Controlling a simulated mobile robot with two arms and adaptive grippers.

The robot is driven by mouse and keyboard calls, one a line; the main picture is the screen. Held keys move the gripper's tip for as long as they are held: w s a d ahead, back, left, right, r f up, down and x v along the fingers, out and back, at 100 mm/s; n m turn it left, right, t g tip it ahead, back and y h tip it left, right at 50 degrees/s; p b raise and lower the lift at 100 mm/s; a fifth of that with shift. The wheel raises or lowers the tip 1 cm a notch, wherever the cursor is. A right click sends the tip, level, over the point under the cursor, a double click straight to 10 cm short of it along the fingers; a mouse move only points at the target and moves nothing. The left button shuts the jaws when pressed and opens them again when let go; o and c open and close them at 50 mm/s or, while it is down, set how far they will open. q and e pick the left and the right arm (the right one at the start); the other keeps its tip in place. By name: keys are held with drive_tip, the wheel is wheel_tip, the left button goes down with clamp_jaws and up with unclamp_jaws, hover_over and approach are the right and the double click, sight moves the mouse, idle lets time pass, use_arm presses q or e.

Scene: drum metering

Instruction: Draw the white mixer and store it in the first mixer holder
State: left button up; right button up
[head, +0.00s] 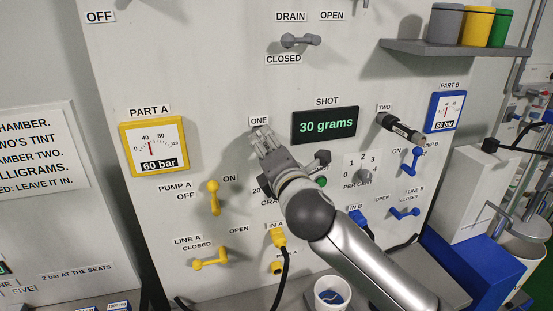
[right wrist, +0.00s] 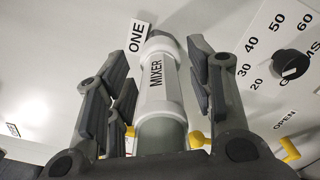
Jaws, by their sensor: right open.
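The white mixer (right wrist: 157,88), a tube lettered MIXER, sticks out from the panel beside the ONE label (right wrist: 138,36). In the right wrist view it lies between the fingers of my right gripper (right wrist: 160,85), which is open on both sides of it. A visible gap separates the mixer from the right fingers. Its far end meets a grey fitting (right wrist: 160,34) at the panel. In the head view my right gripper (head: 265,143) is at the ONE label (head: 259,121) and mostly hides the mixer. My left gripper is out of view. I cannot identify a mixer holder.
A dark cylinder (head: 400,127) projects at the TWO label. The shot display (head: 325,125) reads 30 grams. Yellow pump A lever (head: 214,197) and blue pump B lever (head: 411,161) flank the work area. A shelf (head: 440,48) holds grey, yellow and green cups. A white cup (head: 331,294) stands below.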

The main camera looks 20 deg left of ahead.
drive_tip(key=v, duration=1.2)
drive_tip(key=shift+w, duration=0.15)
idle(0.4)
